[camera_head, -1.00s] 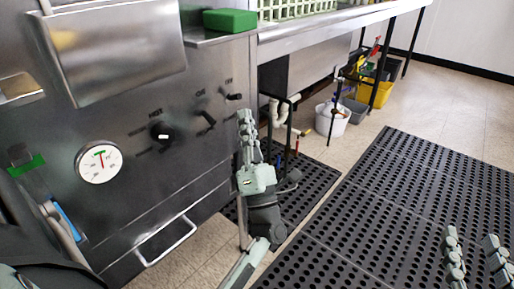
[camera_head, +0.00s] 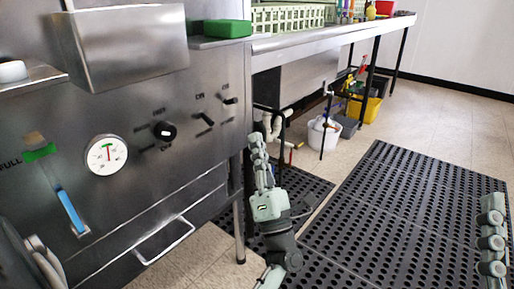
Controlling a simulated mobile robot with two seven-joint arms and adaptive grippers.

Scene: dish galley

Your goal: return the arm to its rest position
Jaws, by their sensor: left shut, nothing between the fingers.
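My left gripper (camera_head: 258,155) points upward, in front of the open space under the counter and just right of the steel machine. Its fingers are closed together and hold nothing. Its grey-green hand and dark wrist (camera_head: 276,238) stand over the black mat. Part of my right gripper (camera_head: 490,240) shows at the lower right edge. The frame cuts it off, and how far its fingers are apart cannot be told.
The steel machine (camera_head: 150,190) with a dial (camera_head: 106,154), knobs and a low bar handle (camera_head: 165,240) fills the left. A steel counter (camera_head: 330,36) carries racks. A white bucket (camera_head: 322,136) and yellow bucket (camera_head: 366,108) stand below. Perforated mats (camera_head: 400,200) cover the floor.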

